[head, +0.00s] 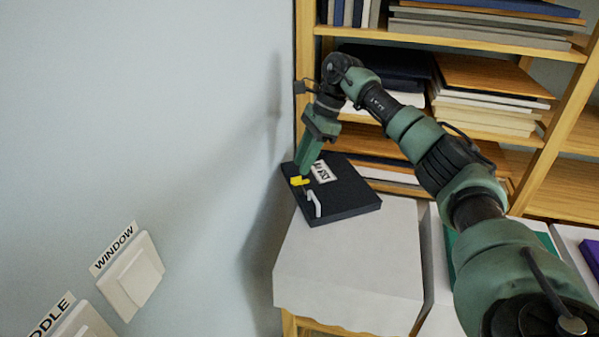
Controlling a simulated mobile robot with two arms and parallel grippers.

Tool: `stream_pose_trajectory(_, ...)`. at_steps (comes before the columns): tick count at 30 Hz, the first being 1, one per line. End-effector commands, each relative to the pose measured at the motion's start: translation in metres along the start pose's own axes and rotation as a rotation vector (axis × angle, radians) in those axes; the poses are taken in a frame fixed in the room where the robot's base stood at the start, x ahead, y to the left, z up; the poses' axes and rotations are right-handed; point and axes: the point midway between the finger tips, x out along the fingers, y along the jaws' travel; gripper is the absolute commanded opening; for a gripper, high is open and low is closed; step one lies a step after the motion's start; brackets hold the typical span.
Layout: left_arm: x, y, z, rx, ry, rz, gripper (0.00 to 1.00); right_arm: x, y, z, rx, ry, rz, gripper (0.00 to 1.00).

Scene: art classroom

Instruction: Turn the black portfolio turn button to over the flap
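The black portfolio (350,204) lies flat on a white-topped stand against the wall. A small yellow piece (299,181), which looks like the turn button, sits near its left edge. A white handle-like piece (314,204) and a white label (322,172) are also on the portfolio. My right gripper (304,172) points down over the portfolio's left part, with its tips at or just above the yellow piece. I cannot tell whether they touch it, or whether the fingers are open or shut. My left gripper is out of view.
A wooden shelf (303,80) with stacked boards and books stands behind the portfolio. The white stand top (350,265) is clear in front of the portfolio.

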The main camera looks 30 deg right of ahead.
Motion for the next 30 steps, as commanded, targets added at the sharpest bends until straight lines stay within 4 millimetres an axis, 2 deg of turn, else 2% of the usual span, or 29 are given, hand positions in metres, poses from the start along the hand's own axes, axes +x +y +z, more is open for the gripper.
stream_pose_trajectory(3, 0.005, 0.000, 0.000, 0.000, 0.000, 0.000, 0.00, -0.020, 0.000, 0.000, 0.000, -0.001, -0.002, 0.27)
stream_pose_trajectory(9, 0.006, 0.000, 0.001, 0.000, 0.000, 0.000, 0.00, -0.038, 0.000, 0.000, 0.000, 0.000, 0.000, 0.27)
stream_pose_trajectory(30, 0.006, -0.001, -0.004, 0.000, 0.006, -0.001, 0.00, -0.039, 0.000, 0.000, 0.000, 0.000, 0.001, 0.27)
